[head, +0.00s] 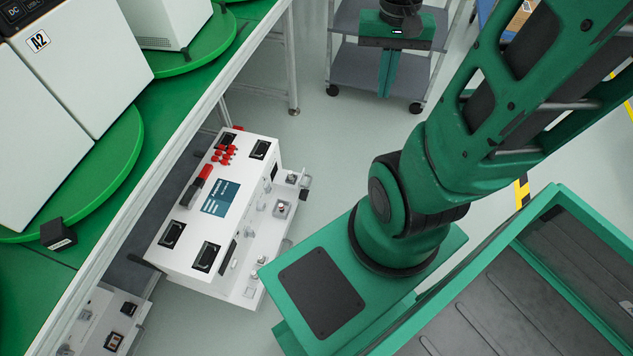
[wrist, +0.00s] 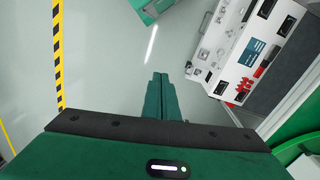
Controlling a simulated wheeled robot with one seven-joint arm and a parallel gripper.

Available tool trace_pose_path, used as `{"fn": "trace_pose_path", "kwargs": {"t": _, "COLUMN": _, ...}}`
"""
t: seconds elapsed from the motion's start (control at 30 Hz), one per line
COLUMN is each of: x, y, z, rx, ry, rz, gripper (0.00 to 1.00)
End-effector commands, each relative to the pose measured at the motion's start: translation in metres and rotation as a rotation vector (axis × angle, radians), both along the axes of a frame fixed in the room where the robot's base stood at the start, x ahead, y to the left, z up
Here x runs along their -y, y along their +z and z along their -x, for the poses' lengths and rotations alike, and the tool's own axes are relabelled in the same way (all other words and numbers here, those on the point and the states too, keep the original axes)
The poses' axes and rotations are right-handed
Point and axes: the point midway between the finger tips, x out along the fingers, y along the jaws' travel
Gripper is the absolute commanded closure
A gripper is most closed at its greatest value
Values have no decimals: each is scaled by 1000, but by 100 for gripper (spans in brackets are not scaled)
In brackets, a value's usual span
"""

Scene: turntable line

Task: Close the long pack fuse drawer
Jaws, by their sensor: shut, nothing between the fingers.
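The long pack (head: 190,243) is a white box with a blue label, black handles and red terminals, jutting out beside the green bench. A white tray with small fittings, which looks like the fuse drawer (head: 247,262), sticks out along its right side. In the wrist view the pack (wrist: 247,68) is at the upper right, with the drawer (wrist: 214,62) on its left side. My gripper (wrist: 160,76) is shut and empty, over bare floor to the left of the drawer and apart from it.
The green bench (head: 175,85) with turntables runs along the left. Another white unit with fittings (head: 103,320) sits low at bottom left. A grey cart (head: 345,60) stands at the back. Grey floor is clear between cart and pack.

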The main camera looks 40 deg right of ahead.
Motion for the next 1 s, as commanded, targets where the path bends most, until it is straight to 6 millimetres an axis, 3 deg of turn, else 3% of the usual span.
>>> {"fn": "trace_pose_path", "kwargs": {"t": 0.2, "x": 31, "y": -47, "z": -52, "rx": -8, "ry": -164, "rz": 7, "gripper": 100}}
{"fn": "trace_pose_path", "kwargs": {"t": 0.47, "x": 64, "y": -120, "z": -103, "rx": 5, "ry": -365, "rz": -17, "gripper": 100}}
{"fn": "trace_pose_path", "kwargs": {"t": 0.7, "x": 86, "y": -203, "z": -137, "rx": 22, "ry": -568, "rz": -73, "gripper": 100}}
{"fn": "trace_pose_path", "kwargs": {"t": 1.0, "x": 98, "y": -319, "z": -160, "rx": 44, "ry": -856, "rz": -180, "gripper": 100}}
